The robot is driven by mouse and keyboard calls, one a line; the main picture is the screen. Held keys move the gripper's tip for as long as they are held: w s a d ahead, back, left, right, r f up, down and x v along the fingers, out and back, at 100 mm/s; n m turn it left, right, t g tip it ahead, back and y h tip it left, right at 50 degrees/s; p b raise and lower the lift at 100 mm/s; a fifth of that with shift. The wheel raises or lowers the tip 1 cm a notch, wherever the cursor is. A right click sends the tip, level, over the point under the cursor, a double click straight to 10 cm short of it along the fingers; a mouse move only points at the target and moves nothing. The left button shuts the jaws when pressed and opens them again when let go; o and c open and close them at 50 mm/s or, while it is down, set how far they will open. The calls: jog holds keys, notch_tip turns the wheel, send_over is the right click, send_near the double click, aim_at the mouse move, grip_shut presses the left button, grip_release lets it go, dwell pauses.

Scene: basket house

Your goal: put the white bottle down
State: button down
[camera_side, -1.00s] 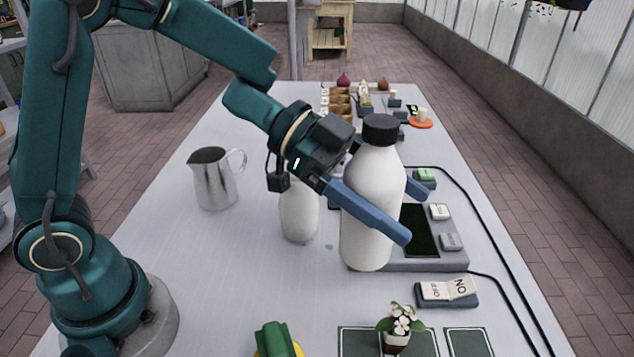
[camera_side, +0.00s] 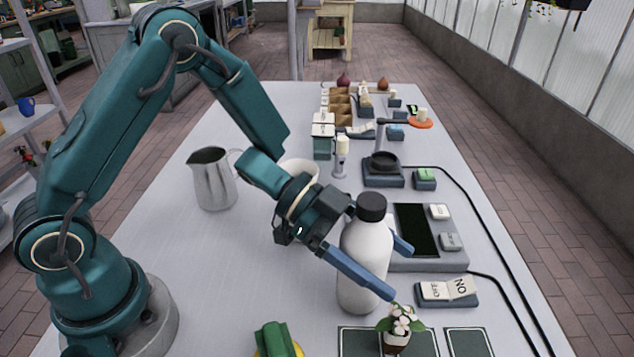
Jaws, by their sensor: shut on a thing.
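The white bottle (camera_side: 366,250) with a black cap stands upright between the blue fingers of my gripper (camera_side: 383,268). The fingers are shut on its body from the left side, one in front and one mostly hidden behind it. The bottle's base is low, just left of the dark-marked mat; I cannot tell whether it touches the table (camera_side: 230,270) or hangs slightly above it.
A small potted flower (camera_side: 398,328) stands close to the bottle's lower right. A grey device with a dark screen (camera_side: 417,230) and an ON/OFF switch (camera_side: 447,291) lie to the right. A metal jug (camera_side: 212,180) and a white vessel (camera_side: 299,172) are behind. Left of the bottle is clear.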

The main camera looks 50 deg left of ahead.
grip_release()
jog(key=shift+f, duration=0.1)
